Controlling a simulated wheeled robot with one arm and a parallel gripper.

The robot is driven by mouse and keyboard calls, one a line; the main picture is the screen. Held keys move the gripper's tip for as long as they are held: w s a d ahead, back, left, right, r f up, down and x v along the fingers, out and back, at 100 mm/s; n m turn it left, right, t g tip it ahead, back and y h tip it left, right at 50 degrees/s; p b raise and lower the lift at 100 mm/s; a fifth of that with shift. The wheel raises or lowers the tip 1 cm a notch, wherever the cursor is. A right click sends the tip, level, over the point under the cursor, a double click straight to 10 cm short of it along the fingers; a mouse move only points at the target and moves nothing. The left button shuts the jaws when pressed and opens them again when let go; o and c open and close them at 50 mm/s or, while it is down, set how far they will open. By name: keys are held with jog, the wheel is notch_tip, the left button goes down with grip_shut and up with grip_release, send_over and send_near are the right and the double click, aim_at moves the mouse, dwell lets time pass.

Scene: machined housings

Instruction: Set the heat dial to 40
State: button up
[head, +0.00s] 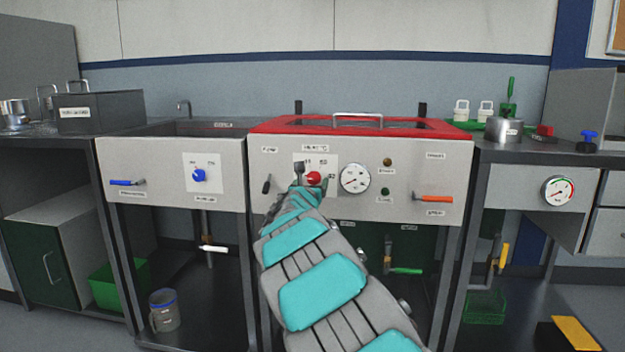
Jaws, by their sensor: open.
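The heat dial is a red knob (314,179) on a white scale plate (326,163) on the front panel of the middle unit. The scale's numbers are too small to read here, and its lower part is hidden by my arm. My gripper (312,183) is open right at the red knob, with its fingers seeming to be on either side of it. I cannot tell whether the fingers touch the knob or where its pointer stands.
A round gauge (355,178) sits just right of the dial. A dark lever (266,184) is to its left, and an orange handle (433,199) is further right. The red lid (275,125) with its metal handle (358,118) lies above the panel. A blue knob (199,175) is on the left unit.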

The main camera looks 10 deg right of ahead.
jog(key=shift+w+d, duration=0.25)
jog(key=shift+w, duration=0.45)
jog(key=shift+c, duration=0.2)
grip_shut()
